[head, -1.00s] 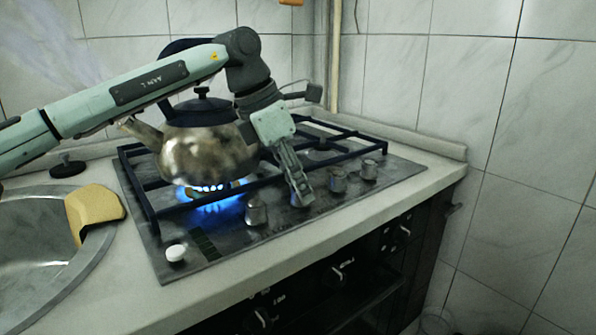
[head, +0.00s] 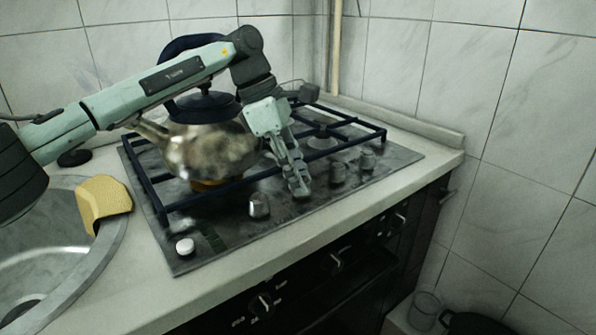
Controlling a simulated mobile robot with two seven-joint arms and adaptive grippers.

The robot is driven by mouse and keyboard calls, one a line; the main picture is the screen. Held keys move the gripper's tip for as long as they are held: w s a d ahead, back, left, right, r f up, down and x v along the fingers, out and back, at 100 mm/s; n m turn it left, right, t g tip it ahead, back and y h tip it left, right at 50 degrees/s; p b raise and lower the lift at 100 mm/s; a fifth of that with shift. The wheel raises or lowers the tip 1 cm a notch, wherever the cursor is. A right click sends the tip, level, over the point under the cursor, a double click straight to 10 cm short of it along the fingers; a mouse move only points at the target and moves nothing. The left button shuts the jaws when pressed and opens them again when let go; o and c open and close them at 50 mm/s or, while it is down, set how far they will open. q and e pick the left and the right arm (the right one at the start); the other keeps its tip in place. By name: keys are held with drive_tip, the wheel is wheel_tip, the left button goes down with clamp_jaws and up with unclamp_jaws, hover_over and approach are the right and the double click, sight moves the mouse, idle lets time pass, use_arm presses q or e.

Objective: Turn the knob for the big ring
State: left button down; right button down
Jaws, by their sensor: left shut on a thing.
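My left gripper (head: 300,190) points down at the row of metal knobs on the hob front and is shut on the second knob from the left. The fingers mostly hide that knob. The other knobs stand free: one (head: 259,205) to its left and two (head: 338,172) (head: 367,158) to its right. A metal kettle (head: 205,148) with a dark lid stands on the grate over the front-left burner (head: 207,184), where no flame shows. My right gripper is out of view.
The dark pan support (head: 155,195) spans the hob (head: 225,235). A white button (head: 185,246) sits at the near left corner. A yellow sponge (head: 103,200) lies on the rim of the sink (head: 40,245). Tiled walls close off the back and right.

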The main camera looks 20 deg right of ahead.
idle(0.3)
use_arm(q)
drive_tip(key=c, duration=1.2)
unclamp_jaws()
drive_tip(key=shift+o, duration=0.2)
drive_tip(key=v, duration=1.2)
drive_tip(key=shift+d, duration=0.1)
